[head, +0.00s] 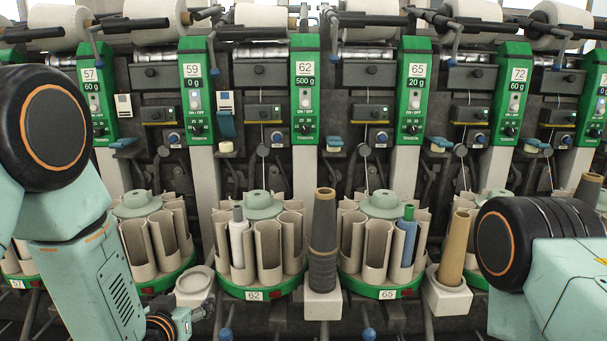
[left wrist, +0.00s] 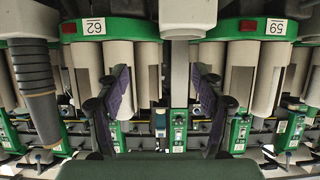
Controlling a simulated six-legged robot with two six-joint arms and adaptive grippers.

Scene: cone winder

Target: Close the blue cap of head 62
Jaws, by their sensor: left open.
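The green panel numbered 62 (head: 305,90) stands mid-row in the head view. The blue cap of head 62 (head: 226,123) is to its left, near panel 59. It looks raised, standing upright above a small cream base (head: 226,147). In the left wrist view, which is upside down, the blue cap (left wrist: 160,128) shows small and distant between my fingers. In the head view my left gripper (head: 190,317) shows partly, low in front of the machine. My right gripper is out of view.
The round magazine labelled 62 (head: 268,285) holds one grey-white tube (head: 239,245). A dark cone (head: 322,255) stands on a peg block right of it, and a tan cone (head: 455,245) farther right. An empty cream holder (head: 194,282) is near my left gripper.

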